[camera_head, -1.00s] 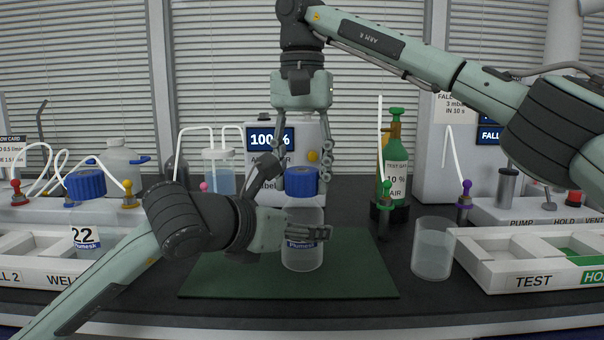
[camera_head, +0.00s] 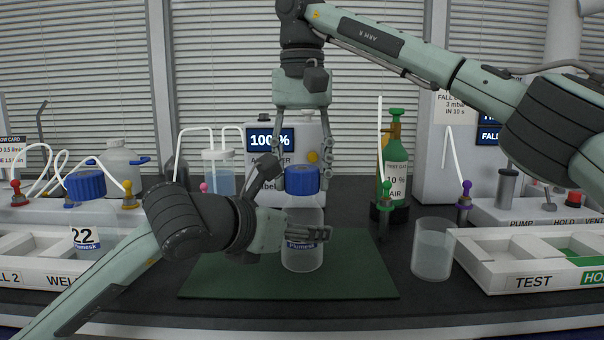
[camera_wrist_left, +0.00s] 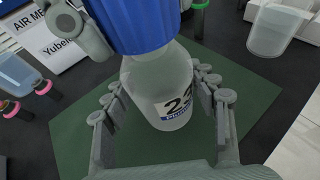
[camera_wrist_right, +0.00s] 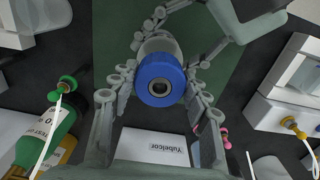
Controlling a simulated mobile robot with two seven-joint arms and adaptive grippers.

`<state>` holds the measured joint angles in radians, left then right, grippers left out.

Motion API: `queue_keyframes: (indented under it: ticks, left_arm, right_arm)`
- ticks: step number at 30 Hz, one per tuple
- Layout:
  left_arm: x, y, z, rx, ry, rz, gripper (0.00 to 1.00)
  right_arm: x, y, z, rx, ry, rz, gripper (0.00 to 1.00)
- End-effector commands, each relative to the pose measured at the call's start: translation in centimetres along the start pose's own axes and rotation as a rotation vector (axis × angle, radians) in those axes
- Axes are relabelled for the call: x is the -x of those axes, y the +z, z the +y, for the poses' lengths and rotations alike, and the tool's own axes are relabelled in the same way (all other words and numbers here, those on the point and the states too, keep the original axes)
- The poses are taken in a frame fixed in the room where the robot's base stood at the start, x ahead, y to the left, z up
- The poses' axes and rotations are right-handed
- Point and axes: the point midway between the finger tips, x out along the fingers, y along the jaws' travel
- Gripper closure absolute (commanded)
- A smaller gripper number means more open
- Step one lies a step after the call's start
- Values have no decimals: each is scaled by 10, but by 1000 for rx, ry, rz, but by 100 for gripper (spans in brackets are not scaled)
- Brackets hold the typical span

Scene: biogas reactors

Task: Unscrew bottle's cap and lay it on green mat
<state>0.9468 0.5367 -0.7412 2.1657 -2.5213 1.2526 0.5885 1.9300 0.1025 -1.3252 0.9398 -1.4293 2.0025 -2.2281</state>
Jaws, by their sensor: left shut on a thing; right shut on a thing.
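The clear bottle (camera_head: 302,255) stands upright on the green mat (camera_head: 215,283), with a label marked 22 in the left wrist view (camera_wrist_left: 178,103). The blue cap (camera_head: 302,182) sits at the bottle's top; I cannot tell whether its thread is loose. My left gripper (camera_head: 305,233) comes in from the left and is shut around the bottle's body. My right gripper (camera_head: 302,176) points straight down from above, its fingers on both sides of the cap, shut on it. The cap also shows in the right wrist view (camera_wrist_right: 160,80), between the fingers.
A clear beaker (camera_head: 432,250) stands right of the mat. White trays flank it, the TEST tray (camera_head: 535,280) at right and the WELL tray (camera_head: 30,268) at left. Another blue-capped bottle (camera_head: 86,225) stands at left. A green gas cylinder (camera_head: 396,160) stands behind. The mat's right side is clear.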

Motion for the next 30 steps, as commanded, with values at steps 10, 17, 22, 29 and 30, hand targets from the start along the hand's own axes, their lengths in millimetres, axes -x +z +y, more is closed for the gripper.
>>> queue_keyframes:
  ticks: [10, 17, 22, 29, 30]
  left_arm:
    - [0, -1, 0, 0, -1, 3, 100]
    - [0, -1, 0, 0, -1, 3, 100]
    - [0, -1, 0, 0, -1, 2, 100]
    - [0, -1, 0, 0, -1, 3, 100]
    - [0, -1, 0, 0, -1, 3, 100]
  right_arm:
    - [13, 0, 0, 0, 1, 1, 88]
    - [18, 0, 0, -1, 0, 1, 88]
    - [18, 0, 0, 0, 0, 1, 88]
    - [33, 0, 0, -2, 2, 4, 88]
    - [38, 0, 0, -4, 1, 5, 88]
